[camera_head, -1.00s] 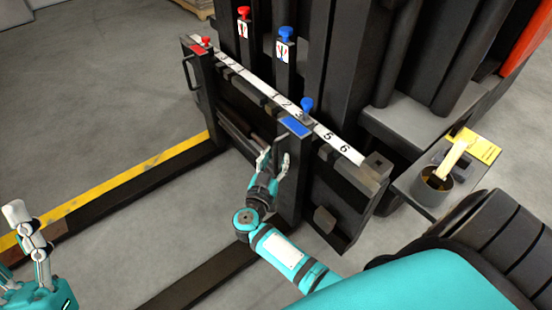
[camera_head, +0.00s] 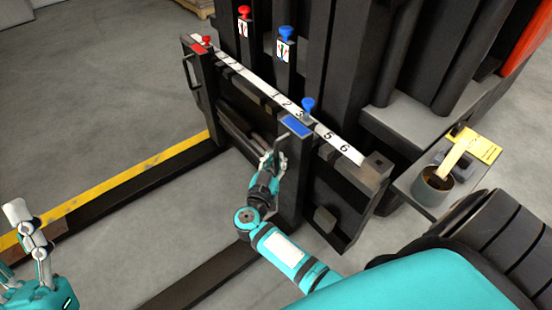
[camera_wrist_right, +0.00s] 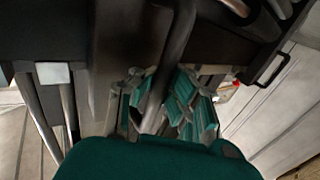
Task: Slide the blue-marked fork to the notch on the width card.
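The blue-marked fork (camera_head: 290,195) is a dark upright with a blue plate (camera_head: 296,126) and a blue knob (camera_head: 308,104) on top. It hangs on the carriage between the 3 and the 5 of the white width card (camera_head: 343,147). I cannot make out the notch. My right gripper (camera_head: 273,160) is at the front of this fork. In the right wrist view, its fingers (camera_wrist_right: 160,88) close in from both sides on the fork's dark bar handle (camera_wrist_right: 178,45). My left gripper (camera_head: 20,222) is low at the left, away from the fork, its finger opening unclear.
The red-marked fork (camera_head: 197,75) hangs at the carriage's left end. Red (camera_head: 244,13) and blue (camera_head: 285,34) knobs with picture labels stand behind the card. A grey shelf at the right holds a cup (camera_head: 433,187) and a yellow card (camera_head: 482,149).

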